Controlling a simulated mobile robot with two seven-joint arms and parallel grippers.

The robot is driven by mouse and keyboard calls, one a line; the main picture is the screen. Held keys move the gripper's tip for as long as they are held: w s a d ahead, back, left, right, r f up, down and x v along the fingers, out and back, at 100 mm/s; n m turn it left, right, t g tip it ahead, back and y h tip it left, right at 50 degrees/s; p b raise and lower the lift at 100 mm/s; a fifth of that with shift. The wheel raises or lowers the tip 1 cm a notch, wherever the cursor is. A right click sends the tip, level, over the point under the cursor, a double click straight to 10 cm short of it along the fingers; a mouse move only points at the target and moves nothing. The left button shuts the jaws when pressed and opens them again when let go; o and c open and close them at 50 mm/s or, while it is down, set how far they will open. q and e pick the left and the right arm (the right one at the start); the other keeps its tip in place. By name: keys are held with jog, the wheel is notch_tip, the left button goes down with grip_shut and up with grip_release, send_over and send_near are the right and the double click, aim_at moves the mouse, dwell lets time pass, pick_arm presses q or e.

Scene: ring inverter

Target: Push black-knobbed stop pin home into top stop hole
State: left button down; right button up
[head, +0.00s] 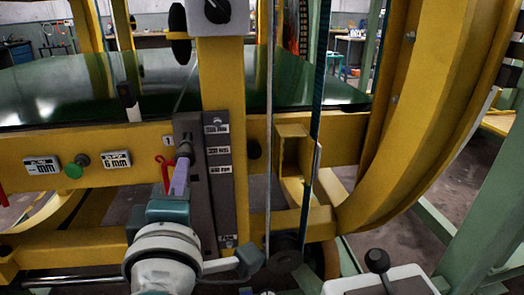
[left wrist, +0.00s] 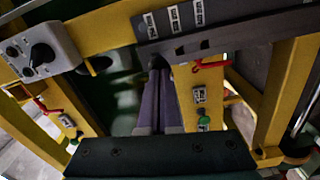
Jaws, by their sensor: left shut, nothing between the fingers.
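My left gripper (head: 181,168) is shut, its purple fingers pressed together with nothing between them. Its tips are at the upper part of the dark stop plate (head: 219,200) on the yellow beam. The black knob of the stop pin (head: 184,148) shows right at the fingertips. In the left wrist view the shut fingers (left wrist: 159,75) end at a dark rounded knob (left wrist: 155,61) by the plate's edge; I cannot tell whether they touch it. The pin's shaft and the top stop hole are hidden, so how deep the pin sits cannot be seen. My right gripper is not in view.
A red hook-shaped piece (head: 165,168) is just left of the fingers. A green knob (head: 73,171) sits between labels on the yellow beam (head: 133,174). A yellow post (head: 222,85) rises above the plate. A thin vertical rod (head: 269,150) stands to the right.

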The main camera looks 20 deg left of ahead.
aim_at(186, 150)
pick_arm(q)
jog(key=shift+x, duration=1.4)
jog(key=shift+s, duration=0.1)
